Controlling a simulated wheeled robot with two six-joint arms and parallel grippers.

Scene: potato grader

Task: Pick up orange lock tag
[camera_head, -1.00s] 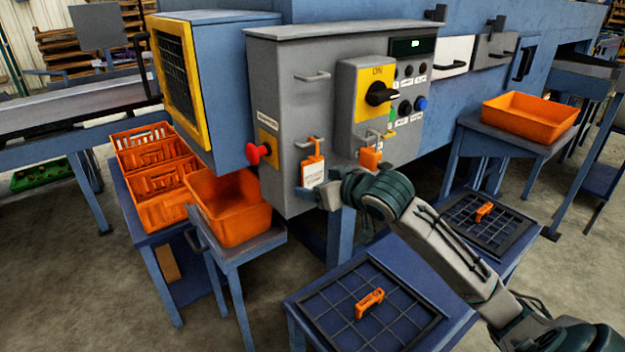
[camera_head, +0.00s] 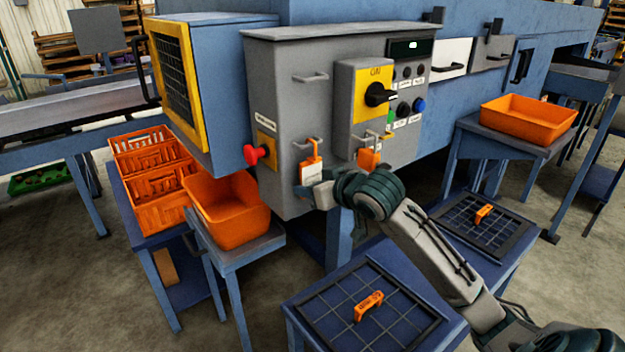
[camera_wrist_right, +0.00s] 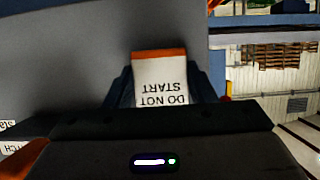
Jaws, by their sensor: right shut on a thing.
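The orange lock tag (camera_head: 313,168) has an orange top and a white label, and hangs at a handle on the front of the grey control cabinet (camera_head: 285,100). My right gripper (camera_head: 308,190) is at its lower part, shut on the white label. In the right wrist view the tag (camera_wrist_right: 160,80) reads "DO NOT START" upside down, between the two dark fingers of my right gripper (camera_wrist_right: 163,92). A second orange piece, a padlock (camera_head: 368,158), hangs below the yellow switch plate. My left gripper is not in view.
A red button (camera_head: 256,154) sticks out left of the tag. An orange bin (camera_head: 232,215) stands on a stand below left. Two dark grid trays (camera_head: 330,312) (camera_head: 460,218) on blue tables each hold an orange piece. Another orange bin (camera_head: 528,118) stands at right.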

